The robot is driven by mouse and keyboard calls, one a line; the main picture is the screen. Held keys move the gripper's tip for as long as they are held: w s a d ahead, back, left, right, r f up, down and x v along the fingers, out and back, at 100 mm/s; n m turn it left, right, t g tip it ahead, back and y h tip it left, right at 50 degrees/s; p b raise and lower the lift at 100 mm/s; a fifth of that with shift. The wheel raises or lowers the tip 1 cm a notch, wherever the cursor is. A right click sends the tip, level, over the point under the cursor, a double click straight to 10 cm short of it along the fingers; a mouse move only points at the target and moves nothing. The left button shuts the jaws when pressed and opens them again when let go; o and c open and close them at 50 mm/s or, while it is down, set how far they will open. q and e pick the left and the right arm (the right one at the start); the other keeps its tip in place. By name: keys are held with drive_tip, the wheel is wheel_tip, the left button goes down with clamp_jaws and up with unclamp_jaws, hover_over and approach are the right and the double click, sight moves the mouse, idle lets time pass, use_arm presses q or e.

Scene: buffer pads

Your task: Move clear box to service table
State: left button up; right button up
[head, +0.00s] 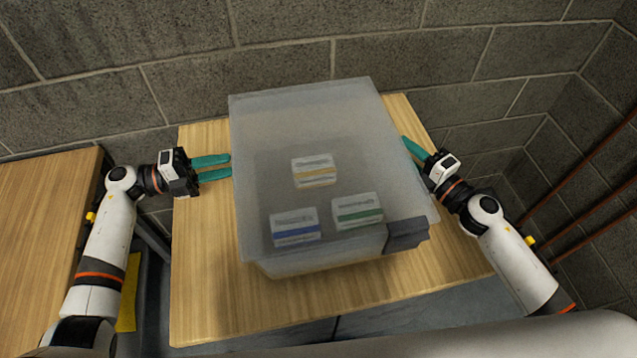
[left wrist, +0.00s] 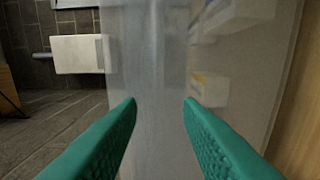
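The clear box (head: 336,118) is a translucent bin standing on a wooden table (head: 205,290). Several small packs show through it: one with a yellow band (head: 314,170), one with a blue band (head: 295,227) and one with a green band (head: 357,210). My left gripper (head: 231,166) has its teal fingers apart, with the tips at the box's left side. In the left wrist view the open fingers face the translucent box wall (left wrist: 160,60), with nothing clearly between them. My right gripper (head: 406,150) is at the box's right side; its fingertips are partly hidden behind the box.
Another wooden surface (head: 40,230) stands at the left, separated from this table by a gap. A grey block wall (head: 330,35) is close behind. Red pipes (head: 590,165) run along the right wall. Bare tabletop shows in front of the box.

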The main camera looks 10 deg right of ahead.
use_arm(q)
drive_tip(key=shift+d, duration=0.45)
use_arm(e)
drive_tip(key=shift+w+a, duration=0.2)
drive_tip(key=shift+w, duration=0.15)
use_arm(q)
clamp_jaws()
use_arm(e)
clamp_jaws()
idle(0.6)
use_arm(q)
drive_tip(key=shift+w+r, duration=0.1)
drive_tip(key=shift+r, duration=0.15)
use_arm(e)
drive_tip(key=shift+r, duration=0.2)
